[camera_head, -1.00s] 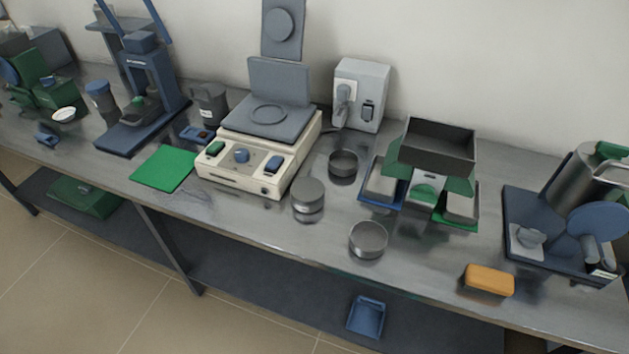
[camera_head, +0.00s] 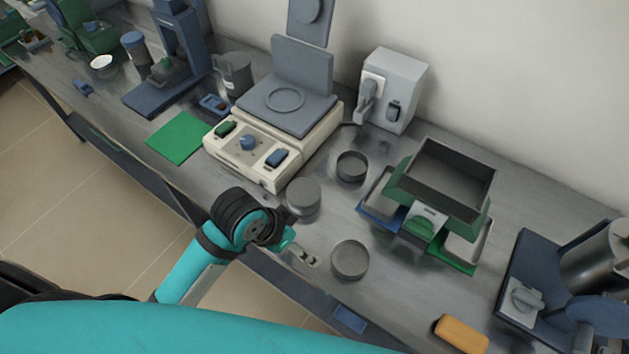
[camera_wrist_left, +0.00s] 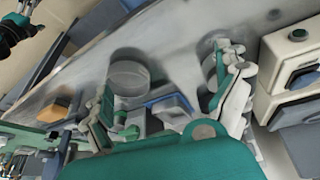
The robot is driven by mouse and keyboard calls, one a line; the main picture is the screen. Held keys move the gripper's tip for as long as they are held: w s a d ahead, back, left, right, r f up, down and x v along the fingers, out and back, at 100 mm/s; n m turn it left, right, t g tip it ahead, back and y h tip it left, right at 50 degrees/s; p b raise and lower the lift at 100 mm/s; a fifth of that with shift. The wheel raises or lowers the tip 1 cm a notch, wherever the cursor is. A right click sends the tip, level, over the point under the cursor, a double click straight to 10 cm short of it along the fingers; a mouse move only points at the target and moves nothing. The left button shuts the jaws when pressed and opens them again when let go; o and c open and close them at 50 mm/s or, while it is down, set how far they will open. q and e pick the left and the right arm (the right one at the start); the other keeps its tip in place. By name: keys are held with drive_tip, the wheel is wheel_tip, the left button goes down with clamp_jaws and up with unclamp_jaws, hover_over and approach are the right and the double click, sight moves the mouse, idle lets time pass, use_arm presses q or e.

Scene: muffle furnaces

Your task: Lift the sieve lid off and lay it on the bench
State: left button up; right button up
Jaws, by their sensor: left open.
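The sieve stack with its flat grey lid (camera_head: 303,193) stands on the bench in front of the cream shaker. My left gripper (camera_head: 297,249) is near the bench's front edge, between the stack and an open round sieve pan (camera_head: 350,259), apart from the lid. My arm partly hides the stack's near side. In the left wrist view the gripper's two fingers (camera_wrist_left: 165,78) are spread wide with nothing between the pads. A grey round vessel (camera_wrist_left: 130,72) lies beyond them; I cannot tell if it is the stack. My right gripper does not show.
The cream shaker (camera_head: 262,150) stands behind the stack. A small round pan (camera_head: 352,167) is behind it to the right. A green-and-grey splitter (camera_head: 440,185) with trays and an orange block (camera_head: 461,334) stand further right. A green mat (camera_head: 180,137) lies left.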

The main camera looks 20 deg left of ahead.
use_arm(q)
drive_tip(key=w+d+r+m, duration=0.2)
drive_tip(key=w, duration=0.2)
drive_tip(key=m+g+y, duration=0.1)
drive_tip(key=m+g, duration=0.2)
drive_tip(key=m, duration=0.1)
approach(303, 191)
drive_tip(key=f+p, duration=0.1)
drive_tip(key=f, duration=0.1)
drive_tip(key=d+f+p, duration=0.1)
drive_tip(key=shift+s+f, duration=0.1)
drive_tip(key=shift+f, duration=0.3)
drive_tip(key=shift+w+d+f+p, duration=0.2)
drive_tip(key=shift+f+p, duration=0.3)
drive_tip(key=shift+f, duration=0.85)
drive_tip(key=shift+w+d+f+p, duration=0.15)
drive_tip(key=shift+f+p, duration=0.35)
drive_tip(key=shift+f, duration=0.8)
drive_tip(key=shift+s, duration=0.1)
drive_tip(key=c, duration=1.1)
